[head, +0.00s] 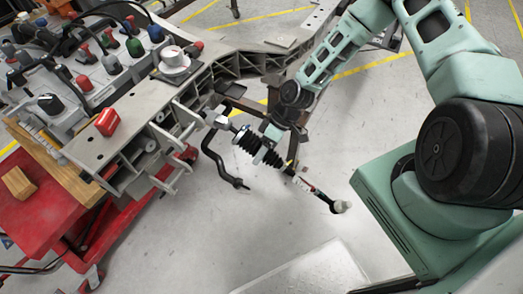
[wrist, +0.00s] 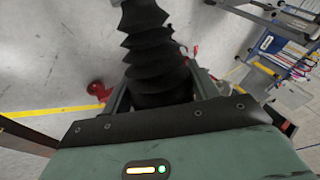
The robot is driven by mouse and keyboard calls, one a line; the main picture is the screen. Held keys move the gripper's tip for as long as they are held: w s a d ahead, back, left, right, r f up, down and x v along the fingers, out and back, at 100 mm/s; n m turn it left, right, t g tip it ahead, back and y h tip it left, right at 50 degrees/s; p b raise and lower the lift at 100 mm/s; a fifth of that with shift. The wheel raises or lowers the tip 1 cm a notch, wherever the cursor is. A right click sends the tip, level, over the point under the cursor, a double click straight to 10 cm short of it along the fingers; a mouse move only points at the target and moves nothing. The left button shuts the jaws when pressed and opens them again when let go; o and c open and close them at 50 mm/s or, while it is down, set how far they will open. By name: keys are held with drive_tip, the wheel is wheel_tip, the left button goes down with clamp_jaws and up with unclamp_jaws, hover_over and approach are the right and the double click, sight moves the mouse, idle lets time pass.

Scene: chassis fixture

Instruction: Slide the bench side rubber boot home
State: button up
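The black ribbed rubber boot (head: 260,148) sits on a steering shaft that slants down to the right from the bench. In the wrist view the boot (wrist: 150,45) runs up from between the fingers. My gripper (head: 275,131) is at the boot from above and behind in the head view. In the wrist view its fingers (wrist: 162,92) lie against both sides of the boot's wide lower part, with no clear gap. The tie rod (head: 305,184) continues past the boot to a pale ball end (head: 340,207). The boot's far end and seat are partly hidden.
A bent black bar (head: 213,160) hangs beside the boot. Open floor (head: 200,240) lies below. A blue rack (wrist: 275,45) shows in the wrist view.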

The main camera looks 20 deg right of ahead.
sight(241, 136)
drive_tip(key=c, duration=0.7)
drive_tip(key=w+a+r, duration=0.1)
drive_tip(key=w, duration=0.1)
drive_tip(key=w+a+r, duration=0.1)
drive_tip(key=w, duration=0.1)
drive_tip(key=w+a+r, duration=0.1)
drive_tip(key=w+a, duration=0.1)
drive_tip(key=shift+r+b, duration=0.25)
drive_tip(key=shift+b, duration=0.05)
drive_tip(key=shift+c, duration=0.3)
drive_tip(key=shift+a, duration=0.1)
drive_tip(key=o, duration=1.4)
drive_tip(key=b+v, duration=0.1)
drive_tip(key=v, duration=1.6)
drive_tip(key=shift+r, duration=0.15)
